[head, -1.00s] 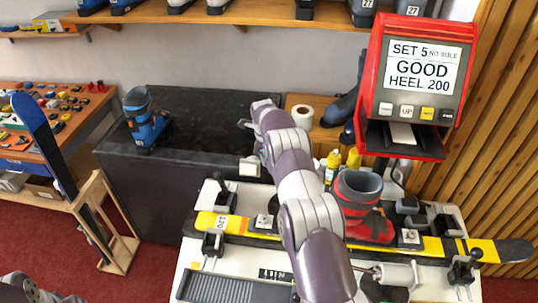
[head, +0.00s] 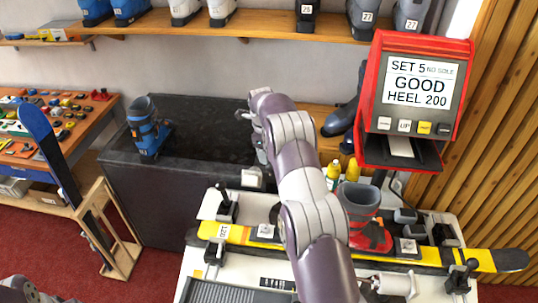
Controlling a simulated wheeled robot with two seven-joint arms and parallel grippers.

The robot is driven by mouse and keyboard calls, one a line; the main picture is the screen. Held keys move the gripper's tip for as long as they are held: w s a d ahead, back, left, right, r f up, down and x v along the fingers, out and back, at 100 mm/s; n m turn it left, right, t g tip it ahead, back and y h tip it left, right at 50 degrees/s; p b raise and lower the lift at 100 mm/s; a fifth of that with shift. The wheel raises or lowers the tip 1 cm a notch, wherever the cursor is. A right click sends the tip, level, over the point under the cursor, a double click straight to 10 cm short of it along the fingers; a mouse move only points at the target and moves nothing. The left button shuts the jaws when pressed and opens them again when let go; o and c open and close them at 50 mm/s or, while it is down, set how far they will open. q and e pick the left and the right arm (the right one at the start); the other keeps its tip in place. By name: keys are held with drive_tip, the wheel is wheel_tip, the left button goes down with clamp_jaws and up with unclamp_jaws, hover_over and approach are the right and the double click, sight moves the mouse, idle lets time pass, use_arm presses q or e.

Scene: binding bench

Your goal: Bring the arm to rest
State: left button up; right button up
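One of my arms, which I take to be the right, rises from the bottom middle and bends at its far end over the dark counter (head: 205,105). Its gripper is mostly hidden behind the wrist; a pale block (head: 252,177) shows below it, and I cannot tell whether that is a finger. I see nothing held. A small grey part of mine shows in the bottom left corner, without a gripper. A yellow and black ski (head: 450,252) lies across the bench (head: 195,265), with a grey and red boot (head: 360,205) upright on it beside the arm.
A red tester (head: 455,125) with a screen reading "GOOD HEEL 200" stands right of the arm. A blue boot (head: 148,127) stands on the counter. Yellow bottles (head: 334,174) are close to the forearm. A blue ski (head: 48,148) leans in a wooden stand at left.

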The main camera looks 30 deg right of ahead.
use_arm(q)
drive_tip(key=shift+r+p, duration=0.5)
drive_tip(key=shift+r, duration=0.4)
use_arm(e)
drive_tip(key=r, duration=0.3)
drive_tip(key=shift+s+a, duration=0.2)
drive_tip(key=shift+a, duration=0.05)
